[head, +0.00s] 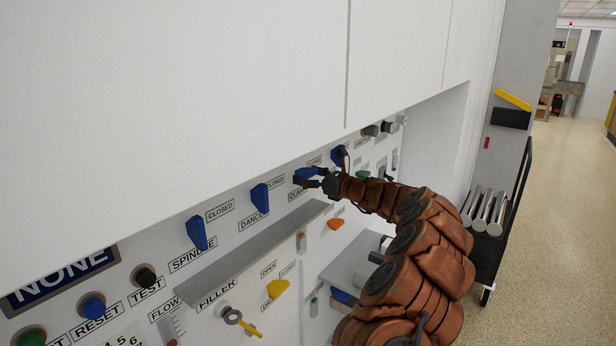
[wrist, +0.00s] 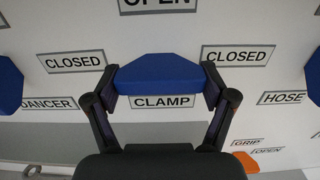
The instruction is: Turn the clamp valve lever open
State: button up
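The clamp lever is a blue handle (wrist: 160,74) above a CLAMP label in the wrist view, lying broadly across the picture. An OPEN label is above it, and CLOSED labels are to its left and right. My gripper (wrist: 160,88) has one finger at each side of the lever, with no clear gap visible. I cannot tell whether the fingers press on it. In the head view the clamp lever (head: 306,174) is on the panel with my gripper (head: 311,182) at it, and the fingers partly cover it.
Blue spindle (head: 197,233) and dancer (head: 260,198) levers are to the left; a blue hose lever (head: 338,154) is just right. A grey ledge (head: 255,252) juts out below. An orange grip lever (wrist: 246,162) is low right. A dark cart (head: 492,240) stands beyond my arm.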

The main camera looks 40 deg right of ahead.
jog(key=c, duration=0.5)
jog(key=shift+f+n+b, duration=0.15)
jog(key=shift+n+b, duration=0.15)
jog(key=shift+b, duration=0.15)
jog(key=n+b, duration=0.2)
jog(key=b, duration=0.1)
jog(key=shift+f+b, duration=0.2)
jog(key=shift+b, duration=0.1)
jog(key=n+b, duration=0.4)
jog(key=shift+d, duration=0.1)
jog(key=n+b, duration=0.2)
jog(key=b, duration=0.1)
jog(key=n+b, duration=0.3)
jog(key=shift+w+d+r+n, duration=0.1)
jog(key=shift+r+n, duration=0.05)
jog(key=shift+n, duration=0.15)
jog(key=n+b, duration=0.1)
jog(key=n, duration=0.1)
jog(key=n+b, duration=0.3)
jog(key=shift+r+n, duration=0.3)
